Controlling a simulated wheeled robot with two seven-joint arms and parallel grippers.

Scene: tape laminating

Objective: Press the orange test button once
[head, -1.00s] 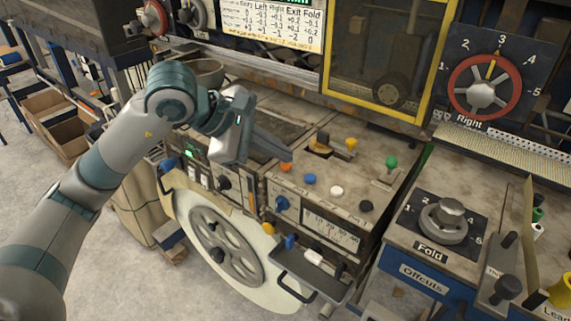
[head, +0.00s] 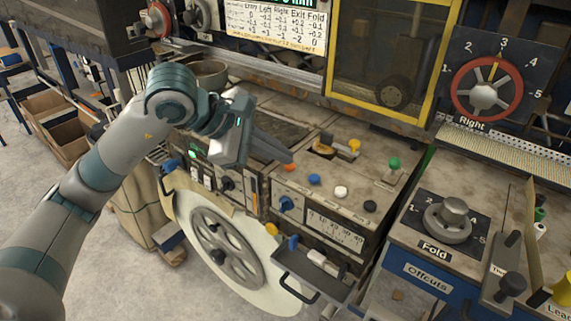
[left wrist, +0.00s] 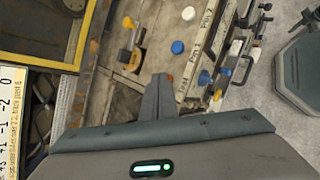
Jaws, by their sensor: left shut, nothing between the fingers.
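The orange test button (head: 289,168) is a small round button at the left end of a row on the machine's panel, with blue, white and black buttons to its right. My left gripper (head: 290,157) is shut and empty. Its fingertips are right by the orange button and overlap its upper edge in the head view. In the left wrist view the fingertips (left wrist: 162,77) lie beside a sliver of the orange button (left wrist: 171,79), most of which is hidden. I cannot tell whether they touch it. My right gripper is not in view.
The blue button (head: 314,179) is closest to the orange one, then the white button (head: 341,192). A blue knob (head: 286,204) sits below on the front face. A yellow-handled lever (head: 353,146) and green-topped lever (head: 393,163) stand on the machine top behind.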

